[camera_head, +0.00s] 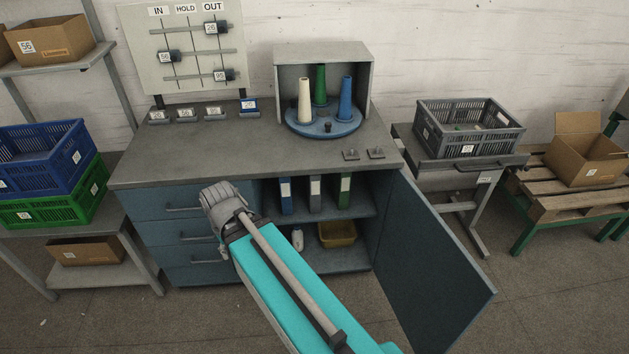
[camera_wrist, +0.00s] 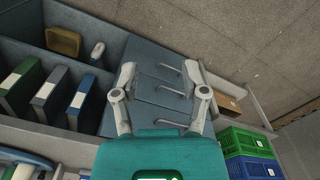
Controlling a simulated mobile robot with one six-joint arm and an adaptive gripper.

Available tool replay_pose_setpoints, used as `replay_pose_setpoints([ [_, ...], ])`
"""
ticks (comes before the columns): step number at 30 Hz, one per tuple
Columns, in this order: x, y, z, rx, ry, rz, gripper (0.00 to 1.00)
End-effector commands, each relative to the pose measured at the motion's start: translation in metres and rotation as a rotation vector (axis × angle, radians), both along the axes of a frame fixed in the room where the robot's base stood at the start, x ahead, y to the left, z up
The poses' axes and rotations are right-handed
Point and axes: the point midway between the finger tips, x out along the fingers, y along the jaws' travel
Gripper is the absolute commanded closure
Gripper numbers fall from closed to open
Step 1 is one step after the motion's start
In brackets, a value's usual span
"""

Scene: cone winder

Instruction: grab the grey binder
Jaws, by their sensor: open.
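The grey binder (camera_head: 315,193) stands upright on the upper shelf of the open cabinet, between the blue binder (camera_head: 286,195) and the green binder (camera_head: 345,190), with gaps on both sides. In the wrist view the grey binder (camera_wrist: 48,96) is at the left, outside the fingers. My gripper (camera_wrist: 160,70) is open and empty, its fingers spread in front of the drawers. In the head view my wrist is left of the binders; the fingertips cannot be made out there.
The cabinet door (camera_head: 435,255) stands open to the right. Drawers with bar handles (camera_head: 183,208) are left of the shelves. A yellow bin (camera_head: 338,234) and a white bottle (camera_head: 297,240) sit on the lower shelf. The countertop (camera_head: 235,140) is above the binders.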

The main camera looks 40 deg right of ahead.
Motion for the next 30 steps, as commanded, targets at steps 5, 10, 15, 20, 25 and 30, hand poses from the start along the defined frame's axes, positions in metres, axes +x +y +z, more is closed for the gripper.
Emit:
replay_pose_setpoints([
  [5, 0.000, 0.000, 0.000, 0.000, 0.000, 0.000, 0.43],
  [10, 0.000, 0.000, 0.000, 0.000, 0.000, -0.001, 0.30],
  [15, 0.004, 0.000, -0.007, 0.015, -0.014, -0.020, 0.00],
  [20, 0.016, -0.001, -0.024, 0.058, -0.053, -0.076, 0.00],
  [25, 0.039, -0.004, -0.051, 0.142, -0.124, -0.191, 0.00],
  [30, 0.068, -0.010, -0.079, 0.258, -0.210, -0.354, 0.00],
])
